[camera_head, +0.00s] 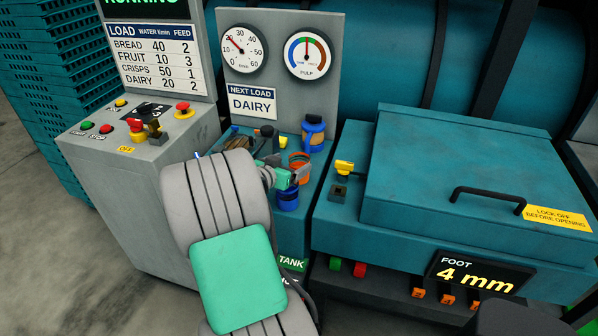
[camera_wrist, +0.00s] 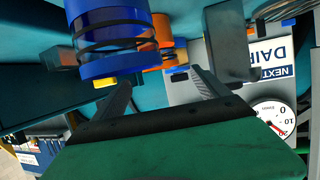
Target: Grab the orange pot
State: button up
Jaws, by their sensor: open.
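The orange pot (camera_head: 299,160) stands on the teal ledge below the dial panel, just beyond my gripper (camera_head: 298,174) in the head view. Part of its lower side is hidden by the gripper. In the wrist view an orange pot (camera_wrist: 162,28) shows partly, beyond the gap between the fingers of my gripper (camera_wrist: 162,77). The fingers are apart with nothing clearly between them. A blue pot with dark bands (camera_head: 288,200) stands close by, on the near side of the gripper; a large blue banded pot (camera_wrist: 105,65) also shows near the left finger in the wrist view.
A blue lidded container (camera_head: 313,136) stands behind the orange pot. The grey dial panel (camera_head: 275,85) rises behind the ledge. A teal lidded box (camera_head: 460,175) with a black handle lies right, with a yellow switch (camera_head: 344,167) at its left. A control cabinet (camera_head: 130,150) stands left.

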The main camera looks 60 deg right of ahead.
aim_at(303, 157)
jog(key=p+x, duration=0.1)
jog(key=x, duration=0.4)
jog(key=shift+w+d+f, duration=0.15)
jog(key=shift+f, duration=0.1)
jog(key=shift+c, duration=0.4)
grip_shut()
